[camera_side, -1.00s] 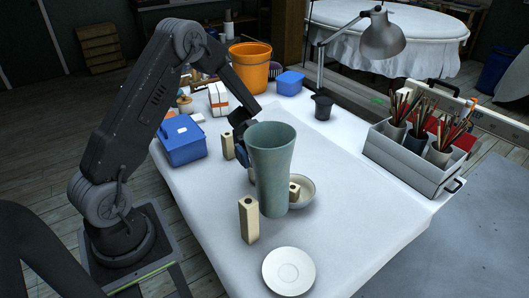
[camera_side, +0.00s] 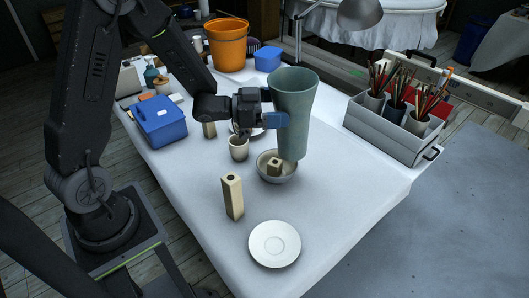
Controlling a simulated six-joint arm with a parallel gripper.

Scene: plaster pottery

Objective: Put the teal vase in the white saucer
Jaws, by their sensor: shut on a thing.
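The teal vase (camera_side: 293,90) is tall and flared at the top. It is off the table, nearly upright, with its base over or just behind the right rim of the grey bowl. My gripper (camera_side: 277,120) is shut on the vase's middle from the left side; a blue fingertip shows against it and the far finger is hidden. The white saucer (camera_side: 274,256) lies flat and empty near the front edge of the table, below and in front of the vase.
The grey bowl (camera_side: 262,169) holds a beige block (camera_side: 274,166). A tall beige block (camera_side: 232,197) stands left of the saucer, and a cup (camera_side: 239,148) stands below my gripper. A grey caddy of brushes (camera_side: 390,130) is at right. A blue box (camera_side: 160,121) is at left.

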